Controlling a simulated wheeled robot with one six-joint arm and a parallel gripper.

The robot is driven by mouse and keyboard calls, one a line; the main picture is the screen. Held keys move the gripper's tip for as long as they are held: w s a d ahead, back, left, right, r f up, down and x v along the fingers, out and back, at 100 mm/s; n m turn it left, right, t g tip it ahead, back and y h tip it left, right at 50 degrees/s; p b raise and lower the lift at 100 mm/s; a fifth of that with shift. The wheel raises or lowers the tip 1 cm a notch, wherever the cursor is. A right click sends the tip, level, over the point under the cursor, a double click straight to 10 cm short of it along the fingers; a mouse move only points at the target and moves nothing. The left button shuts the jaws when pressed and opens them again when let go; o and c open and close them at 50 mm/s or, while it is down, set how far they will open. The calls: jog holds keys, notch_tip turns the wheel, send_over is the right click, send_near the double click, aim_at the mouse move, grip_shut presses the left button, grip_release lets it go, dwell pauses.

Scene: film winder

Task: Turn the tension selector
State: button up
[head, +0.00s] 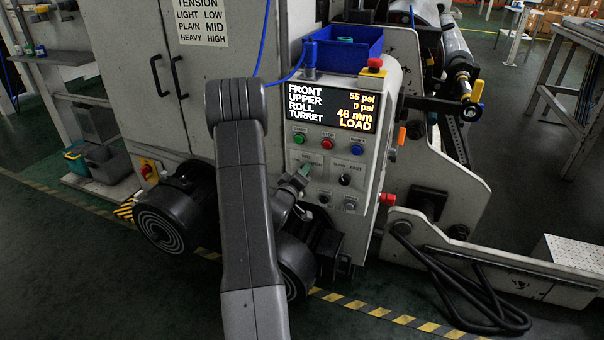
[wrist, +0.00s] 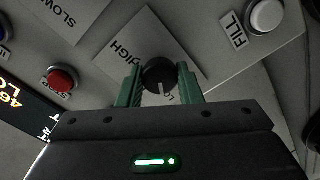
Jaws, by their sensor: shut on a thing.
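The tension selector (wrist: 158,73) is a round black knob with a white pointer line, on a pale plate with partly hidden lettering ending in "IGH" and starting with "LO". The pointer line runs toward the gripper side of the wrist view, near the "LO" lettering. My gripper (wrist: 160,84) has its two green fingers shut on the knob, one on each side. In the head view my gripper (head: 297,180) is at the left part of the control panel and hides the knob. The display (head: 332,108) reads front 55 psi, upper 0 psi, roll 46 mm, turret LOAD.
A second black selector (head: 345,180) is close to the right. Green, red and blue buttons (head: 328,144) lie above, and a white button (wrist: 266,15) marked FILL is nearby. A tension sign (head: 202,24) lists light low, plain mid, heavy high. A blue bin (head: 345,50) sits on top.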

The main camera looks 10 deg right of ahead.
jog(key=shift+n, duration=0.3)
jog(key=o, duration=1)
jog(key=shift+a, duration=0.1)
jog(key=v, duration=1.3)
jog(key=shift+s+a, duration=0.2)
jog(key=shift+s, duration=0.1)
